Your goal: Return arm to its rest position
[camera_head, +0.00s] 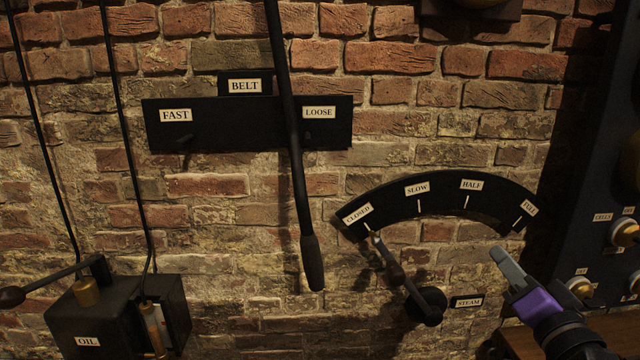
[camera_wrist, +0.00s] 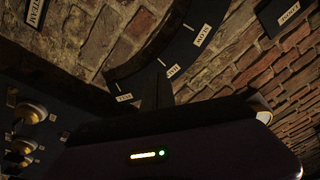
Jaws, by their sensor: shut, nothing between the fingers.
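My gripper (camera_head: 507,264) shows at the lower right in the head view, with grey fingers on a purple body, pointing up and left. Its fingers are shut with nothing between them. It is right of the steam lever (camera_head: 394,273) and below the right end of the dial arc (camera_head: 440,189), apart from the lever in the picture. The steam lever leans up and left from its black hub, its tip near the CLOSED mark. In the wrist view the dark gripper body fills the bottom, and the arc (camera_wrist: 148,72) with its marks shows beyond it.
A long belt lever (camera_head: 303,190) hangs before the FAST–LOOSE plate (camera_head: 230,130). An oil box (camera_head: 88,318) with a handle stands at the lower left. A dark panel (camera_head: 580,205) with lamps or knobs is close at right. A wooden ledge (camera_head: 530,341) lies below my gripper.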

